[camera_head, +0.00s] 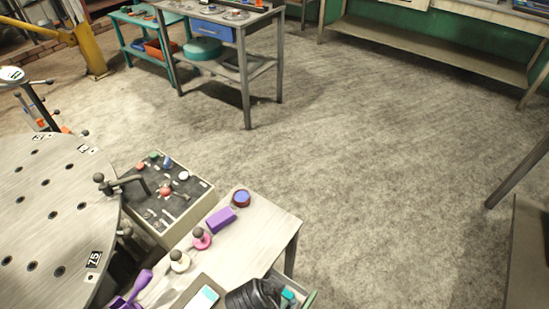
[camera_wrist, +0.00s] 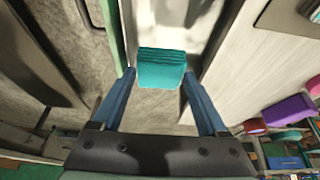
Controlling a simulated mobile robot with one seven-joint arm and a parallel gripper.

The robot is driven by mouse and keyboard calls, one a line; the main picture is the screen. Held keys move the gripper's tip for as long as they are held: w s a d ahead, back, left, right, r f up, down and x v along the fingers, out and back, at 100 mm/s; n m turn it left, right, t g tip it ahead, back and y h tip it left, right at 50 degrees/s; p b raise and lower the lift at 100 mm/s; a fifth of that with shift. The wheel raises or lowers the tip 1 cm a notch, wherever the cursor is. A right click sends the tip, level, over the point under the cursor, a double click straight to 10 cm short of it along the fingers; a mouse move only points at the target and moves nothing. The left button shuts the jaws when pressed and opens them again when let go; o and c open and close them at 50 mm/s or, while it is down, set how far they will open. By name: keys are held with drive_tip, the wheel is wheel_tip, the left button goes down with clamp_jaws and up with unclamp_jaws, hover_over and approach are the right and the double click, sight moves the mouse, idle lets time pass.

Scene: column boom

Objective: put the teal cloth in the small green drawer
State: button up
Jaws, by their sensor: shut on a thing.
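The teal cloth (camera_wrist: 162,72) is a small folded stack of layers. It is held between the two blue fingers of my gripper (camera_wrist: 160,78) in the wrist view. In the head view a bit of the teal cloth (camera_head: 288,296) shows beside my dark gripper (camera_head: 270,297) at the bottom edge. The small green drawer (camera_head: 309,299) appears pulled out from the table's right end, only partly in frame. In the wrist view, a pale open interior with a thin green edge (camera_wrist: 114,32) lies beyond the cloth. I cannot tell whether the cloth touches it.
The pale tabletop (camera_head: 262,222) carries a purple block (camera_head: 221,219), a red-and-blue round piece (camera_head: 241,198), knobbed pieces and a purple tool (camera_head: 130,292). A control box (camera_head: 170,190) and a round perforated table (camera_head: 45,215) stand at left.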

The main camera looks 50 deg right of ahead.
wheel_tip(320, 180, down, 7)
drive_tip(key=shift+r+b, duration=0.15)
drive_tip(key=shift+b, duration=0.25)
drive_tip(key=shift+f, duration=0.2)
drive_tip(key=o, duration=1)
drive_tip(key=shift+o, duration=0.2)
drive_tip(key=shift+r, duration=0.15)
drive_tip(key=p+v, duration=0.1)
drive_tip(key=v, duration=1.1)
drive_tip(key=shift+p, duration=0.4)
drive_tip(key=shift+r, duration=0.15)
